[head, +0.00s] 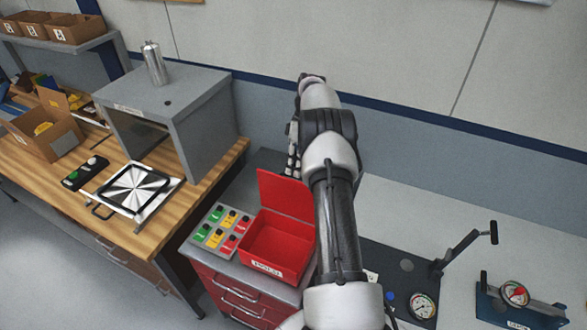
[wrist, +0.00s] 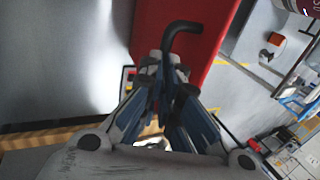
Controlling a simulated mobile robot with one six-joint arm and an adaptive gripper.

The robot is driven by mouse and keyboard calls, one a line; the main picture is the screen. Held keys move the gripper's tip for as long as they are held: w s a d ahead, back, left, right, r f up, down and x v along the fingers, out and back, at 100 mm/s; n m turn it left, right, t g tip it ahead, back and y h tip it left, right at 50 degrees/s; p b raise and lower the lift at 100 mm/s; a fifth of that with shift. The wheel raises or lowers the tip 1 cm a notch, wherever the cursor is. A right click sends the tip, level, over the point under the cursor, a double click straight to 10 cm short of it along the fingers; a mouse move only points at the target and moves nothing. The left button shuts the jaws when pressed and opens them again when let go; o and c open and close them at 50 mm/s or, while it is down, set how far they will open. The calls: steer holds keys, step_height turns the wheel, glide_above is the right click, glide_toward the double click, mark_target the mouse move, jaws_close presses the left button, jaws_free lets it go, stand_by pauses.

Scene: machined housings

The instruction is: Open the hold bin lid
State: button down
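The red hold bin (head: 277,262) stands on a cabinet top in the head view, with a white label on its front whose text is too small to read surely. Its red lid (head: 284,195) stands raised, roughly upright at the bin's back edge, and the bin's inside shows. In the wrist view the red lid (wrist: 215,45) carries a black bent handle (wrist: 184,28). My gripper (wrist: 166,68) has its fingertips drawn together around the handle's lower part. In the head view my gripper (head: 293,150) is behind the lid, partly hidden by my arm.
A panel of coloured buttons (head: 221,228) sits left of the bin. A wooden bench (head: 60,190) with a grey box (head: 175,110) and cardboard bins is further left. A dark fixture with a lever (head: 462,247) and a gauge (head: 423,305) lies to the right.

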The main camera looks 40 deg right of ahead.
steer(key=shift+x, duration=1.2)
steer(key=c, duration=1.9)
jaws_free()
steer(key=shift+s, duration=0.1)
steer(key=shift+c, duration=0.2)
steer(key=shift+o, duration=1.3)
steer(key=shift+d+f, duration=0.1)
steer(key=shift+d, duration=0.05)
steer(key=shift+r, duration=0.25)
step_height(320, 180, up, 10)
